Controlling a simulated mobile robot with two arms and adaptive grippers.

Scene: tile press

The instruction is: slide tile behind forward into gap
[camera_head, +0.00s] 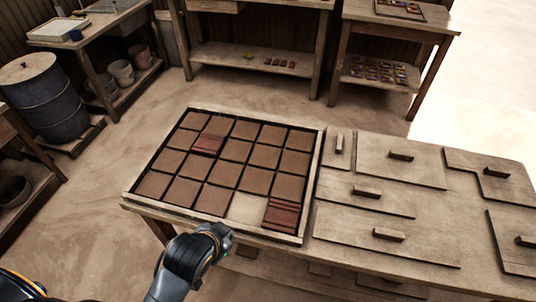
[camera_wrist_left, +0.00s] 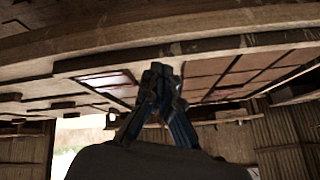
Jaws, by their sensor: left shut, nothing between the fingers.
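A wooden tray (camera_head: 133,192) holds a grid of flat brown tiles. A pale bare gap (camera_head: 245,208) shows in the front row, left of a dark red ridged tile (camera_head: 283,214) in the front right corner. A plain brown tile (camera_head: 257,180) lies directly behind the gap. My left gripper (camera_head: 222,232) is shut and empty at the tray's front edge, just in front and left of the gap. In the left wrist view the shut fingers (camera_wrist_left: 160,72) are near the tray edge, beside the red tile (camera_wrist_left: 106,80). My right gripper is not in view.
Another dark red ridged tile (camera_head: 208,144) sits farther back in the grid. Several wooden boards with handles (camera_head: 388,160) lie on the table right of the tray. A blue barrel (camera_head: 45,97) and shelves stand away from the table. Open floor surrounds it.

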